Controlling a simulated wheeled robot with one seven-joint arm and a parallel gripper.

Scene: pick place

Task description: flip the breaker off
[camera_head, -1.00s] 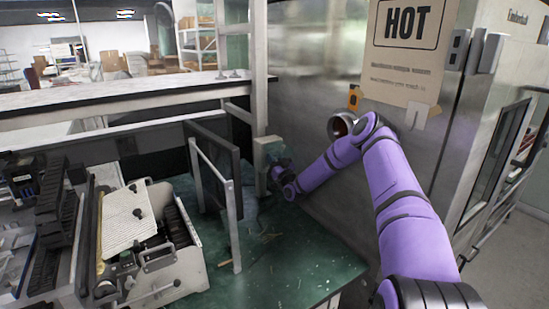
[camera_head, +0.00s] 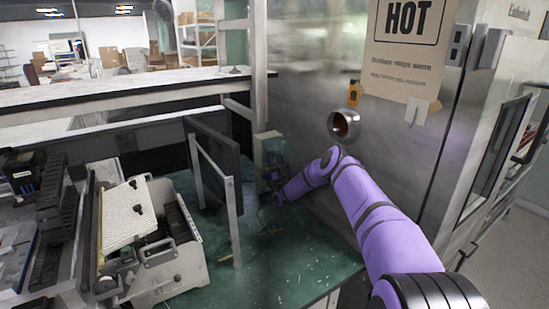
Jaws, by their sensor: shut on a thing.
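The breaker looks to be the small grey box (camera_head: 270,138) at the back of the green bench, beside the upright post. Its switch is too small and dark to make out. My purple arm reaches down and left across the bench to it. My gripper (camera_head: 271,173) is at the lower front of the box, small and dark in the picture. It is shut on part of the breaker; its fingertips and the exact part held are hard to see.
A dark panel on a metal frame (camera_head: 231,215) stands just left of my gripper. A beige machine (camera_head: 165,255) sits farther left. A steel cabinet wall (camera_head: 320,75) with a round port (camera_head: 344,124) rises at the right. The green bench top (camera_head: 285,260) is mostly clear in front.

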